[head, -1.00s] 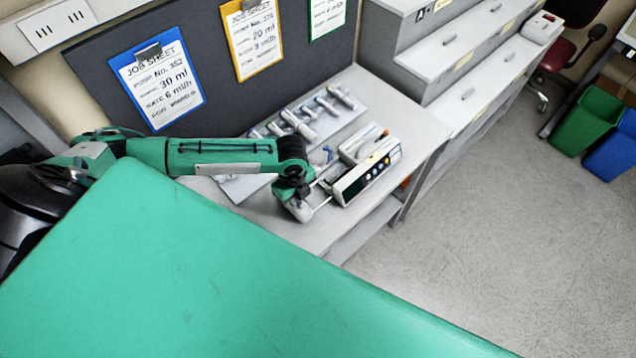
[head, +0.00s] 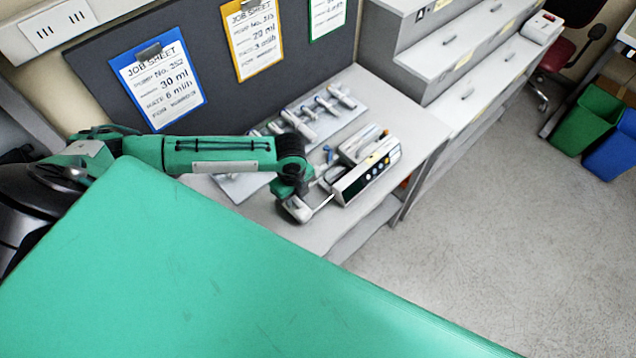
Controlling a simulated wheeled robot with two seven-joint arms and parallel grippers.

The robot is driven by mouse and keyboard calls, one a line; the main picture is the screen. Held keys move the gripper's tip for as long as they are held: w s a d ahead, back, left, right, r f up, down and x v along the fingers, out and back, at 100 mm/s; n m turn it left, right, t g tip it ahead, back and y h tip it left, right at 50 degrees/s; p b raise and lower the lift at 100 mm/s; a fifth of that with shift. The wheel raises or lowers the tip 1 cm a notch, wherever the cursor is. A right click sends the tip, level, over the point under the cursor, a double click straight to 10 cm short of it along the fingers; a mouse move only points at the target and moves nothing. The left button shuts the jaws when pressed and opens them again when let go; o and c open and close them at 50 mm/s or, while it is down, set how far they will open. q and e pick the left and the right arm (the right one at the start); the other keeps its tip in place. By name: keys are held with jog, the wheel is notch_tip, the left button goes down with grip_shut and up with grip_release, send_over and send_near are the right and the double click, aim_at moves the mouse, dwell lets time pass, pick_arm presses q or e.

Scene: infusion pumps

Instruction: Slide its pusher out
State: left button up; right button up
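The infusion pump (head: 372,174) is a white box with a dark front panel and small lit buttons. It stands on the grey bench near its right front edge. My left gripper (head: 325,193) is at the pump's left end, with a thin pale finger reaching toward it. The pusher is too small, and partly covered by the gripper, to make out clearly. I cannot tell whether the fingers are closed on it. My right gripper is not in view.
A pale tray (head: 240,188) with several syringes (head: 302,122) lies behind my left arm. Job sheets on clipboards (head: 158,84) stand against the dark back panel. Grey drawers (head: 470,80) rise to the right. The bench's front edge (head: 365,228) is close to the pump.

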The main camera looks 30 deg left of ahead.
aim_at(295, 201)
pick_arm(q)
jog(key=shift+r, duration=2.95)
